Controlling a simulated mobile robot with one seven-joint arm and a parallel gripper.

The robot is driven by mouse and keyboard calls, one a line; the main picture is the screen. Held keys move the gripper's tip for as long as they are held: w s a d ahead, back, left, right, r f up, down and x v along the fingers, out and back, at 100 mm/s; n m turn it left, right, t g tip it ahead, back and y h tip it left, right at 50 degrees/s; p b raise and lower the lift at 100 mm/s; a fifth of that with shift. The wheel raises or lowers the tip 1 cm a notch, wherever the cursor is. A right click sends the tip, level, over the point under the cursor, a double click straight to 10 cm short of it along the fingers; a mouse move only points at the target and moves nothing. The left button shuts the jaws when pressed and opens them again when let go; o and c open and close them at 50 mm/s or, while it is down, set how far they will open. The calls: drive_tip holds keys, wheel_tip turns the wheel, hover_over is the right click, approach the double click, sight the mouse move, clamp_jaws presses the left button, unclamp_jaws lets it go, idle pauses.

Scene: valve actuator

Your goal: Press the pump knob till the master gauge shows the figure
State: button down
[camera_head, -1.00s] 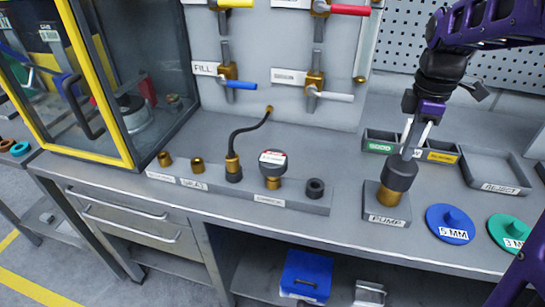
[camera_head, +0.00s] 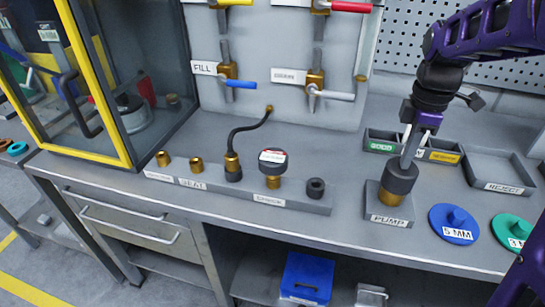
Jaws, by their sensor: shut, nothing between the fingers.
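The pump (camera_head: 393,204) stands on the bench at centre right, a brass body in a grey block labelled PUMP, with a dark round knob (camera_head: 401,180) on top. My gripper (camera_head: 407,160) points down with its fingers shut, and its tips meet the top of the knob. The exact contact point is too small to tell. A dark round gauge (camera_head: 273,160) with a white and red label sits on a brass stem in the long grey block. I cannot read any figure on it, nor tell from here whether it is the master gauge.
The long grey block (camera_head: 250,203) also holds brass fittings and a black hose. A blue 5 MM disc (camera_head: 454,224) and a green disc (camera_head: 513,231) lie right of the pump. Labelled bins and a REJECT tray (camera_head: 497,170) stand behind. Valves (camera_head: 228,76) are on the back panel.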

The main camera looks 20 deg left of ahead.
drive_tip(key=shift+r+p, duration=1.3)
drive_tip(key=shift+r, duration=0.15)
wheel_tip(320, 180, up, 5)
drive_tip(key=p, duration=0.4)
idle(0.6)
